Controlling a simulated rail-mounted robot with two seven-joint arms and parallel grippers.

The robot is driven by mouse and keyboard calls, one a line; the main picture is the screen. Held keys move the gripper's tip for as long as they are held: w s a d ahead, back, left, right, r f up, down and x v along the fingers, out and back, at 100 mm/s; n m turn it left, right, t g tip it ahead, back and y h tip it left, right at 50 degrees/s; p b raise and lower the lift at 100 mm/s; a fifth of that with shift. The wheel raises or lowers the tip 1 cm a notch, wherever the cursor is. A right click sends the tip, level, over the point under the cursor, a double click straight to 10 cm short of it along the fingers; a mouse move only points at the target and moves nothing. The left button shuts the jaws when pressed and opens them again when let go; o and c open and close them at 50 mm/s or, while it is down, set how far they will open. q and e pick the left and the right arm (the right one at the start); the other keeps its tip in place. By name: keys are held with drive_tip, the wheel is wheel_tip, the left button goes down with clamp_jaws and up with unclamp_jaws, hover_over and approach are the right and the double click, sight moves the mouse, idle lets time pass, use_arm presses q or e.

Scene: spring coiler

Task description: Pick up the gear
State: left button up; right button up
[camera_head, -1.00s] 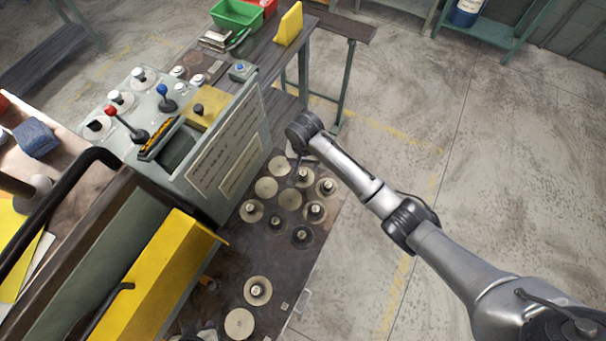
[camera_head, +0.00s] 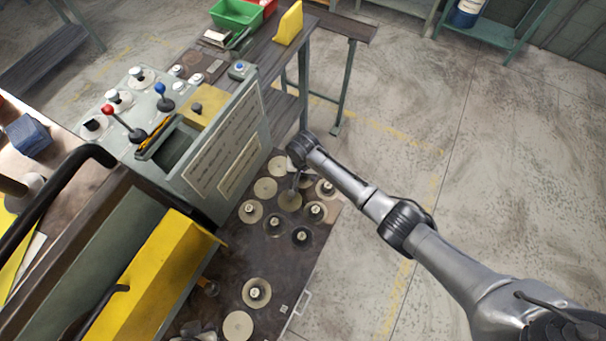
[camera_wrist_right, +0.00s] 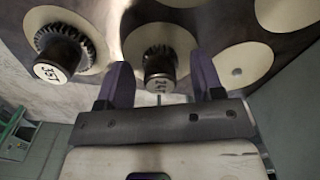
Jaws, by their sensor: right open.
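Several dark toothed gears on posts stand on pale round discs on the brown panel at the machine's side, such as one gear (camera_head: 316,210) and a lower one (camera_head: 257,292). My right gripper (camera_head: 296,188) is over the upper group of discs in the head view. In the right wrist view, its open dark fingers (camera_wrist_right: 161,75) are on either side of a gear post with a numbered end (camera_wrist_right: 159,85); contact cannot be told. A second gear (camera_wrist_right: 62,52) with a numbered end is to the left, outside the fingers. My left gripper is not in view.
The grey control box (camera_head: 225,150) with levers stands close to the upper discs. A yellow cover (camera_head: 160,275) is at lower left. A bare disc (camera_head: 238,325) lies below the gears. The floor (camera_head: 500,180) to the right is open.

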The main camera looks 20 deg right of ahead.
drive_tip(key=c, duration=1.1)
drive_tip(key=shift+r, duration=0.1)
drive_tip(key=shift+r, duration=0.5)
drive_tip(key=r, duration=0.1)
drive_tip(key=r+p, duration=0.1)
drive_tip(key=s+r, duration=0.1)
drive_tip(key=shift+d+r, duration=0.3)
drive_tip(key=shift+r, duration=0.1)
drive_tip(key=s+d+r+p, duration=0.2)
drive_tip(key=s+d+r, duration=0.3)
drive_tip(key=s, duration=0.4)
drive_tip(key=shift+d+r, duration=0.15)
drive_tip(key=shift+r, duration=0.35)
